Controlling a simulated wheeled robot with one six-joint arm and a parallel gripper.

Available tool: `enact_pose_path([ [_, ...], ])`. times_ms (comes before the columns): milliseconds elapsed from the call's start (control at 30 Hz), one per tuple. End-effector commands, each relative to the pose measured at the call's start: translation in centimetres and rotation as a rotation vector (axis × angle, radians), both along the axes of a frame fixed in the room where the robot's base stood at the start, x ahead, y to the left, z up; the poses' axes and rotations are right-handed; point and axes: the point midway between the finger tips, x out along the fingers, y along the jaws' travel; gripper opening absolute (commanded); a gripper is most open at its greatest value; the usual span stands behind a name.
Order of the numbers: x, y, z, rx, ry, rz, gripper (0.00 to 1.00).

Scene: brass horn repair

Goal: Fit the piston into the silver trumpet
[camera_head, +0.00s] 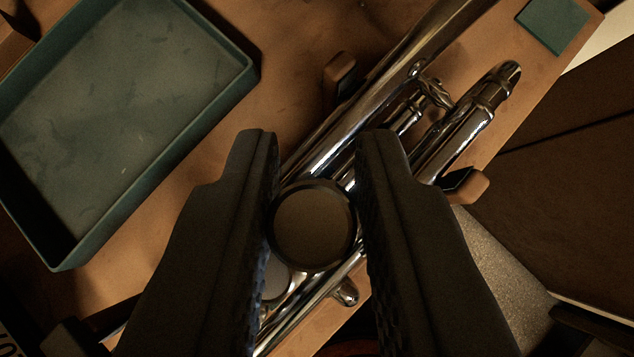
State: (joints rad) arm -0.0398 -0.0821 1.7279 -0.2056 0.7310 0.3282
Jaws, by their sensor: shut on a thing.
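My gripper (318,205) points down over the silver trumpet, with its two dark fingers shut on the piston (313,226). The piston shows as a round dark-rimmed cap seen from above; the rest of it is hidden below the cap. The silver trumpet (440,35) lies diagonally across the bench, from lower left to upper right, under my gripper. Another round cap (275,279) shows just below and left of the piston, partly behind the left finger. I cannot tell whether the piston is above or inside a valve casing.
A green tray (110,120), which looks empty, sits on the wooden bench (285,60) at the left. Wooden pegs (340,75) stand beside the trumpet on both sides. A green pad (553,24) lies at the upper right. The bench's edge runs along the right, with floor beyond.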

Motion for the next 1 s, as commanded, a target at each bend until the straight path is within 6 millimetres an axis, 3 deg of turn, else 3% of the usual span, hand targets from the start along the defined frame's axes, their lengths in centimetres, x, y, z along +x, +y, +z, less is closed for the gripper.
enact_pose_path([
  [1000,0.0,0.0,-2.0,0.0,0.0,0.0,0.0],
])
